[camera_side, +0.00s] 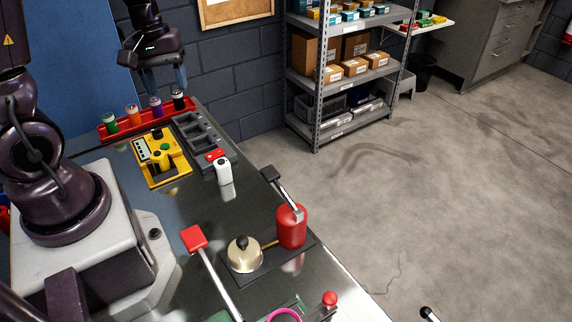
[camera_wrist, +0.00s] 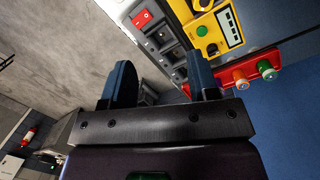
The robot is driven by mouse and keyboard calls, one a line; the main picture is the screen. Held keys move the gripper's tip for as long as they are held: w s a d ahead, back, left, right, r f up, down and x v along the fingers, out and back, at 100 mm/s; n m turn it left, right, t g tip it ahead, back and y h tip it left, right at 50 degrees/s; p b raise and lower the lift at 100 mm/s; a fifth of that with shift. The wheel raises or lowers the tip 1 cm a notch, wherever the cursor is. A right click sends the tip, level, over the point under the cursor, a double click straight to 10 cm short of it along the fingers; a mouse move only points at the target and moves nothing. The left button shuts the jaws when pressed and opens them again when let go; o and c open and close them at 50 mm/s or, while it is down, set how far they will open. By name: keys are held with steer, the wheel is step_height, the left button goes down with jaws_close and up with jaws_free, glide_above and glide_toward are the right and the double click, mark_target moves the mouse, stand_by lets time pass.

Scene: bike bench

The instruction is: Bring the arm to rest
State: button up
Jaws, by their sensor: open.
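My gripper (camera_side: 166,84) hangs at the upper left in the side view, its blue fingers pointing down. It is above the back end of the bench, near the red rack. In the wrist view, my gripper (camera_wrist: 164,78) shows two blue fingers spread apart with nothing between them. The fingers touch nothing that I can see. The arm is raised clear of the bench top (camera_side: 195,205).
A red rack (camera_side: 131,122) holds several capped cylinders below my gripper. A red cylinder (camera_side: 291,228) and a brass dome (camera_side: 243,256) stand further forward.

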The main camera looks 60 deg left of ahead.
steer(key=s+d+r+m+t, duration=0.1)
steer(key=d+r+m+t, duration=0.1)
steer(key=d+r+m, duration=0.4)
steer(key=s+d+r+m+t+y, duration=0.1)
steer(key=d+r+m, duration=0.5)
steer(key=d, duration=0.6)
steer(key=shift+s+r+m+t+y, duration=0.3)
steer(key=shift+s+r+t, duration=0.45)
steer(key=shift+t, duration=0.35)
